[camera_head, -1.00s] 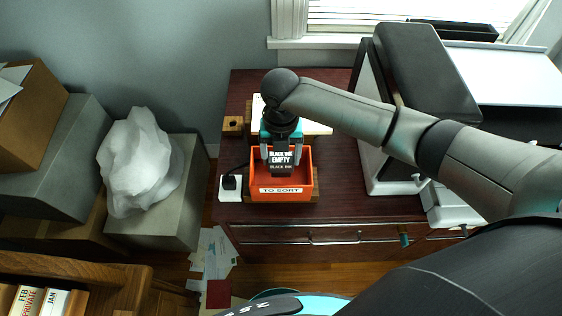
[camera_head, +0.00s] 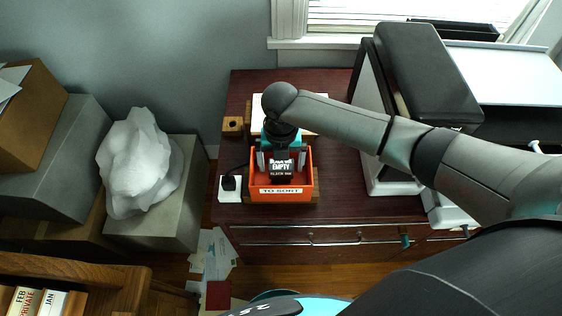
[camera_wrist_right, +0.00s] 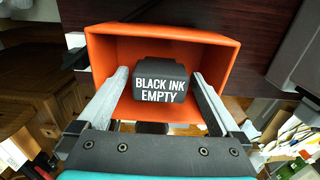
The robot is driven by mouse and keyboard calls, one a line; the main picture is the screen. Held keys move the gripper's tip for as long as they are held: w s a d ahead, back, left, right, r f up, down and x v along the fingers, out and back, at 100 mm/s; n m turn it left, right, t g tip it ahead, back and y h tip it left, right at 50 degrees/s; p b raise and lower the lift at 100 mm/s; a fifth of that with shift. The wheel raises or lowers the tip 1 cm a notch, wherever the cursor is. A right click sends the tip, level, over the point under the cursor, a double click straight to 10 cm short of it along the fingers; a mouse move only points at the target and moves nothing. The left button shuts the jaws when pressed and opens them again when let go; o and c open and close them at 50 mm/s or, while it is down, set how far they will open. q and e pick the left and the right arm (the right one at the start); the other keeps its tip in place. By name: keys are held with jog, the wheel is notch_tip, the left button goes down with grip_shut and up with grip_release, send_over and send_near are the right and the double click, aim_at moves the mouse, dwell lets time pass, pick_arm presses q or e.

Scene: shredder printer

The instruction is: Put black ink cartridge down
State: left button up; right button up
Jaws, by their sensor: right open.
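The black ink cartridge (camera_head: 281,168), labelled "BLACK INK EMPTY", sits inside the orange tray (camera_head: 283,191) marked "TO SORT". The right wrist view shows the cartridge (camera_wrist_right: 161,84) inside the orange tray (camera_wrist_right: 211,42), its label facing the camera. My right gripper (camera_head: 281,162) is over the tray with its fingers open. In the wrist view the right gripper (camera_wrist_right: 160,82) has one finger on each side of the cartridge, with gaps between. The cartridge's underside is hidden. My left gripper is not in view.
The tray is on a dark wooden cabinet (camera_head: 345,208). A white power adapter (camera_head: 229,188) stands left of the tray, and a large printer (camera_head: 425,75) stands to the right. A small wooden block (camera_head: 233,125) lies at the back left.

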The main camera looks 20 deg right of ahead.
jog(key=shift+r, duration=0.1)
notch_tip(320, 180, up, 12)
jog(key=p, duration=0.1)
jog(key=shift+p, duration=0.3)
dwell(0.4)
